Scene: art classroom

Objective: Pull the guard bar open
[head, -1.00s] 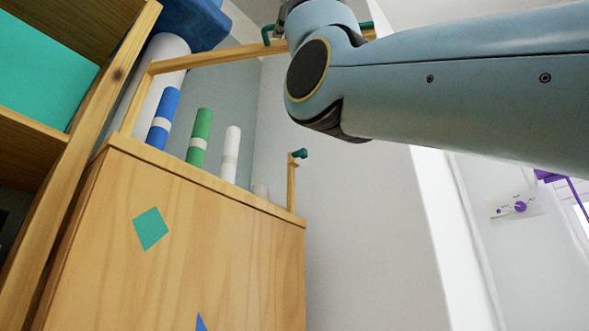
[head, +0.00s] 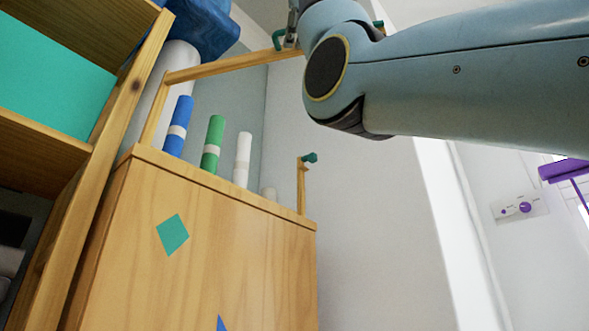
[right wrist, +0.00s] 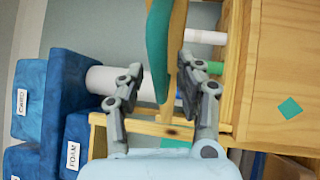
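The guard bar (head: 225,64) is a wooden rail that runs from a post at the cabinet's left and slants up and out. It stands clear of the right post (head: 301,190). Its teal handle (head: 279,40) is at my right gripper (head: 291,38), mostly hidden by my right arm. In the right wrist view the teal handle (right wrist: 158,50) and wood lie between the two fingers of my right gripper (right wrist: 160,75). My left gripper is out of view.
Blue (head: 179,125), green (head: 212,143) and white (head: 243,158) rolls stand on the wooden cabinet (head: 250,260). A wooden shelf (head: 120,110) stands close at left. A grey wall lies behind.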

